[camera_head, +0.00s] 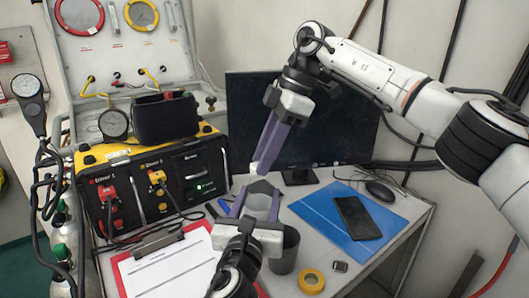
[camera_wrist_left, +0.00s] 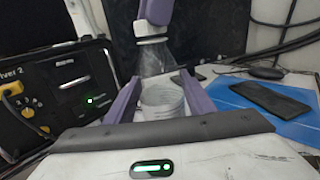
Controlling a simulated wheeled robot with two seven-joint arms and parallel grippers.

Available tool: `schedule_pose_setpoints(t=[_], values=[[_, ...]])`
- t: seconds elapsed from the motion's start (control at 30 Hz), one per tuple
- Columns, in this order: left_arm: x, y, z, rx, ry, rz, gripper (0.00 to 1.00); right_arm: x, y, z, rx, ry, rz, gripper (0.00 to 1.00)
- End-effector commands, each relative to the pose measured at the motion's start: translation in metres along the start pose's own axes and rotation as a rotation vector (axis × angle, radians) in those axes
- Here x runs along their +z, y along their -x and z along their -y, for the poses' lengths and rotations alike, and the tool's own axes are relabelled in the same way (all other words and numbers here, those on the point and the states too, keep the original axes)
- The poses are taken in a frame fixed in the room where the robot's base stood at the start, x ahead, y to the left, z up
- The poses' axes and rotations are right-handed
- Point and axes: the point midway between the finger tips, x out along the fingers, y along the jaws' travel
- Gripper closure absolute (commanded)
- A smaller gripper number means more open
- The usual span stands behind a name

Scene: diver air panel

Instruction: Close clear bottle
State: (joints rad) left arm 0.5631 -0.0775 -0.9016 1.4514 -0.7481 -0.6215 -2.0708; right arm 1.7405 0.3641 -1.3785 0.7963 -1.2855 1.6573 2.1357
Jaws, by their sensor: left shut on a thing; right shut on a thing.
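The clear bottle (camera_wrist_left: 160,98) stands about upright between the purple fingers of my left gripper (camera_wrist_left: 155,100), which is shut on it. In the head view the bottle is hard to make out between the fingers of my left gripper (camera_head: 260,200). My right gripper (camera_head: 262,168) reaches down from above and is shut on a white cap (camera_head: 254,168). In the left wrist view the cap (camera_wrist_left: 151,27) is at the top of the bottle's neck, below the purple fingers of my right gripper (camera_wrist_left: 156,12). I cannot tell whether it is seated on the neck.
A black-and-yellow air panel (camera_head: 150,190) stands at the left. A red clipboard (camera_head: 165,268) lies in front of it. A dark cup (camera_head: 285,252) and yellow tape roll (camera_head: 311,281) are near my left gripper. A phone (camera_head: 357,217) lies on a blue mat (camera_head: 325,215) at the right. A monitor (camera_head: 335,130) stands behind.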

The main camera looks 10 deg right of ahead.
Motion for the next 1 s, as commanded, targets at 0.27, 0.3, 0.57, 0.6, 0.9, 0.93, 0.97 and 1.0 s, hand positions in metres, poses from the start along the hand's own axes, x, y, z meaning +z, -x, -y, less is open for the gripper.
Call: schedule_pose_setpoints(t=[0.27,0.3,0.57,0.6,0.9,0.93,0.97,1.0], values=[[-0.0011,0.0001,-0.0001,0.0,-0.001,-0.002,1.0,0.0013,0.0012,0.0024,0.085,-0.19,0.007,0.93],[-0.0012,0.0001,-0.0001,0.0,-0.001,-0.002,1.0,0.0008,0.0009,0.0035,0.108,-0.241,0.006,0.93],[-0.0012,0.0001,-0.0003,0.001,-0.002,-0.002,1.0,-0.0015,0.0002,0.0064,0.213,-0.493,0.002,0.93],[-0.0012,0.0001,-0.0003,0.001,-0.002,-0.002,1.0,-0.0015,0.0003,0.0064,0.219,-0.509,0.001,0.93],[-0.0013,0.0001,-0.0004,0.001,-0.001,-0.002,1.0,-0.0017,0.0004,0.0063,0.223,-0.523,-0.001,0.93],[-0.0013,0.0001,-0.0005,0.001,-0.001,-0.002,1.0,-0.0017,0.0004,0.0063,0.223,-0.523,-0.001,0.7],[-0.0013,0.0001,-0.0005,0.001,-0.001,-0.002,1.0,-0.0017,0.0004,0.0063,0.223,-0.523,-0.001,0.65],[-0.0014,0.0001,-0.0005,0.001,-0.001,-0.002,1.0,-0.0018,0.0004,0.0063,0.223,-0.523,-0.001,0.58]])
